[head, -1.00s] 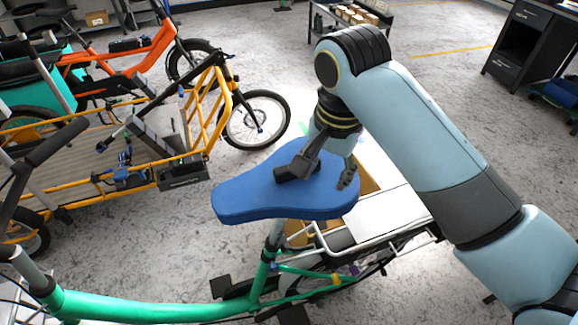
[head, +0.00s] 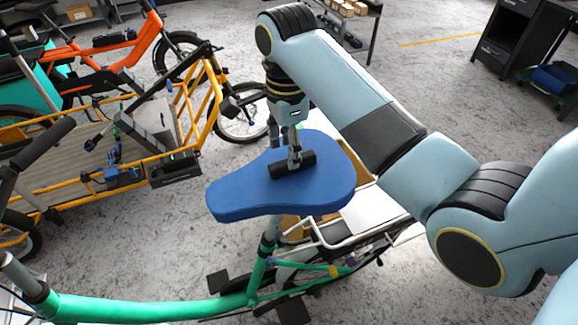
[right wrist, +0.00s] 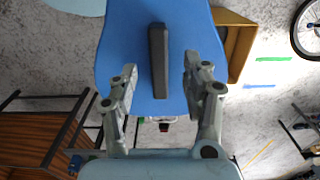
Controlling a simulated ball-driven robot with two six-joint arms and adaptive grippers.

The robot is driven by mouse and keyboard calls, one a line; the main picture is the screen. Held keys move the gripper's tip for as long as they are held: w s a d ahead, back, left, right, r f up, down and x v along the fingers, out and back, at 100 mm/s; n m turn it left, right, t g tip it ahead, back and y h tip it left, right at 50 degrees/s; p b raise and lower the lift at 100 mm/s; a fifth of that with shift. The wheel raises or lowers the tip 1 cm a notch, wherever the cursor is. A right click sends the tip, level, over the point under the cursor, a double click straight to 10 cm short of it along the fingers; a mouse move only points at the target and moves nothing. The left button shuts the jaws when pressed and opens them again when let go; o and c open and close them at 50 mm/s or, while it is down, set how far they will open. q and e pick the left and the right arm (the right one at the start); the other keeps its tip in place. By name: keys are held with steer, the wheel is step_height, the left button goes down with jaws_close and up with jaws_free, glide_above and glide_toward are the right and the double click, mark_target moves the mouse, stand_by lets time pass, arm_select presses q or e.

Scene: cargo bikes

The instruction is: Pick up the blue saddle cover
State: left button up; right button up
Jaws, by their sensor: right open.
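The blue saddle cover (head: 240,194) sits on the saddle of the green bike (head: 150,308) in the head view. A short black bar (head: 305,163) stands across its top. My right gripper (head: 285,148) is above the cover, pointing down, close to the bar. In the right wrist view the cover (right wrist: 120,45) fills the upper middle. There the open fingers of the right gripper (right wrist: 160,78) show on either side of the black bar (right wrist: 158,60), with gaps on both sides. I cannot tell the exact height of the fingertips over the cover. My left gripper is not visible.
A yellow cargo bike (head: 60,188) with a flat bed stands left, an orange bike (head: 85,65) behind it. The green bike's white rear rack (head: 365,210) lies just right of the saddle. A dark cabinet (head: 510,40) stands back right. Open floor lies between.

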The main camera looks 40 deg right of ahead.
mark_target(278, 176)
steer(key=shift+s+d+f+p, duration=0.15)
steer(key=shift+f+p, duration=0.2)
steer(key=shift+f, duration=1.6)
steer(key=shift+f, duration=0.25)
jaws_close()
